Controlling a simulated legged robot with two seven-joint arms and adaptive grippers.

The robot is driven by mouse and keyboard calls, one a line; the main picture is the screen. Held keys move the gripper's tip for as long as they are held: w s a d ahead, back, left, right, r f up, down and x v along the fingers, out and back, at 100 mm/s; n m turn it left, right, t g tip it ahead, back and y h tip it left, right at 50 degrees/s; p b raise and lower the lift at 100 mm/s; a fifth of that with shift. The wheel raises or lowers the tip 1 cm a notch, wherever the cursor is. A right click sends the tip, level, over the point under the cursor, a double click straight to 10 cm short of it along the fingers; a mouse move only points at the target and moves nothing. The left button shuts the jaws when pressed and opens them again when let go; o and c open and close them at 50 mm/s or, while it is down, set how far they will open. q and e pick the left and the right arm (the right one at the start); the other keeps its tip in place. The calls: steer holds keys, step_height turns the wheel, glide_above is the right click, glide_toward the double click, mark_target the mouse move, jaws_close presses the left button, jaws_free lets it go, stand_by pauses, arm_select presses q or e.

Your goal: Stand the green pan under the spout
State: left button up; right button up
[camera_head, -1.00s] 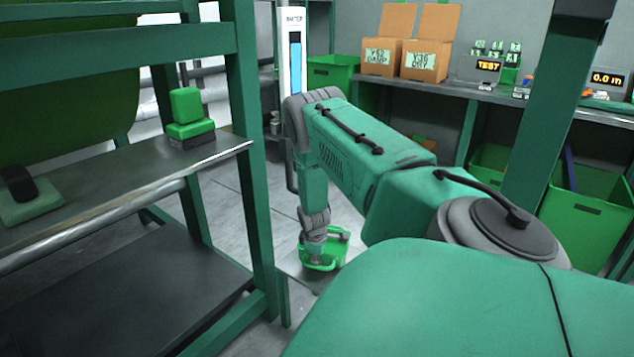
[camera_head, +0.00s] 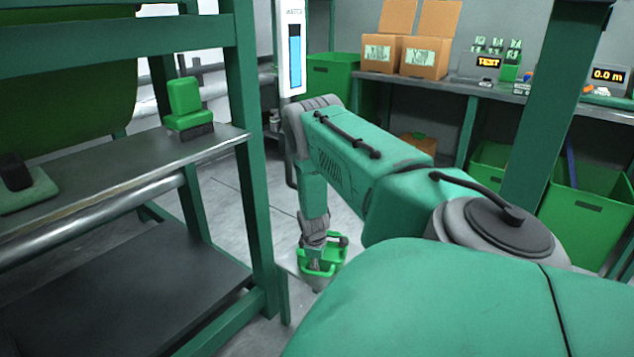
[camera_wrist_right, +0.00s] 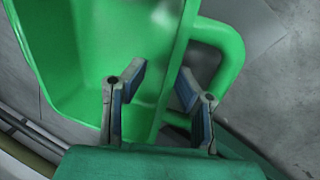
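The green pan (camera_head: 324,262) is low in the head view, below my right arm, with its open side partly in sight. I cannot tell whether its base touches the floor. In the wrist view the pan (camera_wrist_right: 85,50) fills the upper left, with a looped handle (camera_wrist_right: 234,55) on its right. My right gripper (camera_wrist_right: 160,85) has its fingers apart, one over the pan's inside and one by the handle, with the pan's side wall between them. No firm contact shows. A white column with a blue gauge (camera_head: 294,62) stands behind my arm; no spout is clearly visible. My left gripper is out of view.
A green-framed rack (camera_head: 252,170) with metal shelves stands close on the left, holding a green block (camera_head: 185,100). A bench (camera_head: 440,84) with cardboard boxes (camera_head: 427,56) runs along the back right, green bins (camera_head: 580,215) below. Grey floor (camera_head: 235,205) lies between.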

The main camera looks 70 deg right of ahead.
steer(key=p+v, duration=0.6)
steer(key=v, duration=0.6)
steer(key=shift+s, duration=0.1)
